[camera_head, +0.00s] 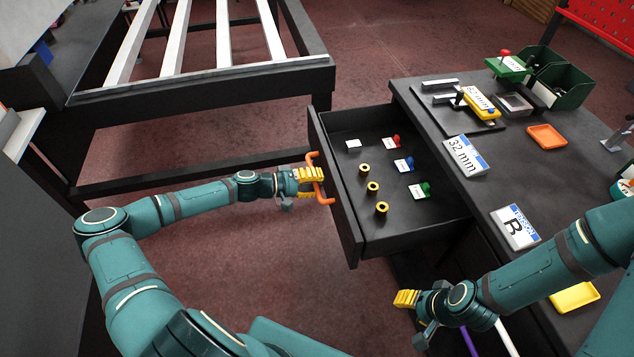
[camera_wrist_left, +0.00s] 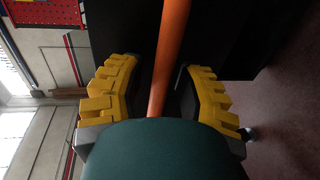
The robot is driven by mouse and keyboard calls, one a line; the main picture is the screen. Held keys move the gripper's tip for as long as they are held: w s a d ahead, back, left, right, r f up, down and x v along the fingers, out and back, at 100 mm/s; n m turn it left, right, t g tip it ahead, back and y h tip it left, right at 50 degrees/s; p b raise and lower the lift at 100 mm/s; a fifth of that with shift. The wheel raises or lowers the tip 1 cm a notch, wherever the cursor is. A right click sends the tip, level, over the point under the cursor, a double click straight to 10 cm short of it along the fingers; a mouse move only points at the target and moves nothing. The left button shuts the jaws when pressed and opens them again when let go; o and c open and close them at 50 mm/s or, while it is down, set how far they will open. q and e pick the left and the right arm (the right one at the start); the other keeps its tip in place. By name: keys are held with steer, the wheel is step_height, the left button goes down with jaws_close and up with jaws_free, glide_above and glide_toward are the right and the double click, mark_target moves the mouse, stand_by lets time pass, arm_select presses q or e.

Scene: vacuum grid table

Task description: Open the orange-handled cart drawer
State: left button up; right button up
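The cart drawer (camera_head: 400,222) is pulled well out of the dark cart, with its inside in view. Its orange handle (camera_head: 318,180) is on the front panel. My left gripper (camera_head: 311,175) is at the handle. In the left wrist view the orange handle (camera_wrist_left: 168,55) runs between the yellow fingers of the left gripper (camera_wrist_left: 163,85). The fingers stand apart, with a gap beside the bar, so the gripper looks open around it. My right gripper (camera_head: 405,298) is in front of the cart, apart from the drawer; its finger gap is not clear.
The drawer holds several yellow rings (camera_head: 372,188), and small red, blue and green pieces with labels. The cart top (camera_head: 500,180) carries a "32 mm" card (camera_head: 465,157), an orange tray (camera_head: 547,137) and green bins (camera_head: 560,78). A slatted frame (camera_head: 200,85) stands left; red-brown floor lies between.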

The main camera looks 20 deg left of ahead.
stand_by(0.3)
arm_select(q)
steer(key=v, duration=1.2)
stand_by(0.3)
